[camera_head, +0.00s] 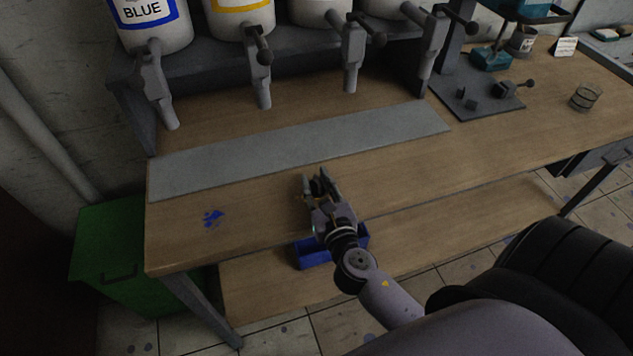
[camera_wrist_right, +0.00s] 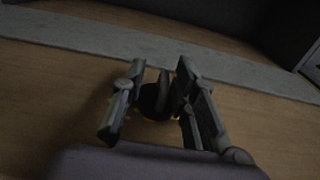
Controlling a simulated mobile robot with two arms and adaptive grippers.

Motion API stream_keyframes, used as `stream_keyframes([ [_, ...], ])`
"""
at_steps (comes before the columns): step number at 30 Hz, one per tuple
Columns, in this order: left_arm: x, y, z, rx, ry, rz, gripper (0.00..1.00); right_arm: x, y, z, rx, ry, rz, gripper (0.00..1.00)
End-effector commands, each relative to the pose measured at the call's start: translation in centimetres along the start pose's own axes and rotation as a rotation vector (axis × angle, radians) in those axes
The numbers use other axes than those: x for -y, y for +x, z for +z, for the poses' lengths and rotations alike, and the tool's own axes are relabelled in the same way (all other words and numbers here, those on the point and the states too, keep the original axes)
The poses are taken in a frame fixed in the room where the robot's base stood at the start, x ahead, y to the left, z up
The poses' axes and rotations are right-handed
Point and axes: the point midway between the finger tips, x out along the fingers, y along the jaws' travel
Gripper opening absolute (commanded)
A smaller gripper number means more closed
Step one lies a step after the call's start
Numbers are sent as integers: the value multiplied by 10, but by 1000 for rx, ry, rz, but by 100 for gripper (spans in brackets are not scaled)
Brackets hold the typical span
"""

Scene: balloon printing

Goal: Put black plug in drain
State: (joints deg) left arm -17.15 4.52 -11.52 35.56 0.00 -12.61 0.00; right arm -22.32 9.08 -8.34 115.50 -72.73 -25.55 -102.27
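The black plug (camera_wrist_right: 154,98) shows between the fingers of my right gripper (camera_wrist_right: 160,85) in the right wrist view, with its upright tab between them. The plug also shows small and dark between the fingers of the right gripper (camera_head: 318,184) in the head view, over the front part of the wooden table. The fingers are spread around the plug, with a gap visible beside its tab. Orange bits show around the plug's lower edge. No drain can be made out; anything under the plug is hidden. My left gripper is not in view.
A grey strip (camera_head: 290,153) crosses the wooden bench (camera_head: 265,205). Paint dispensers with levers (camera_head: 262,65) stand behind it.

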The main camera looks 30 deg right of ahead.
Motion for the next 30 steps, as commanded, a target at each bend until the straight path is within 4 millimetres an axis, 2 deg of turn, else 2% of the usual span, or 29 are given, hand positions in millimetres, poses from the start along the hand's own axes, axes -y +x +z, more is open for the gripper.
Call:
stream_keyframes([
  [8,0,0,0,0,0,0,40,0,-5,1,-1,0,1,27],
  [11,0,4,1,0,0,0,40,0,-19,0,-2,-1,1,27],
  [21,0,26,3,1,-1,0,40,0,-86,-2,-3,1,0,27],
  [25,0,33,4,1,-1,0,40,0,-104,-1,-2,0,0,27],
  [30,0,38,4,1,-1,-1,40,0,-117,1,-1,1,0,27],
])
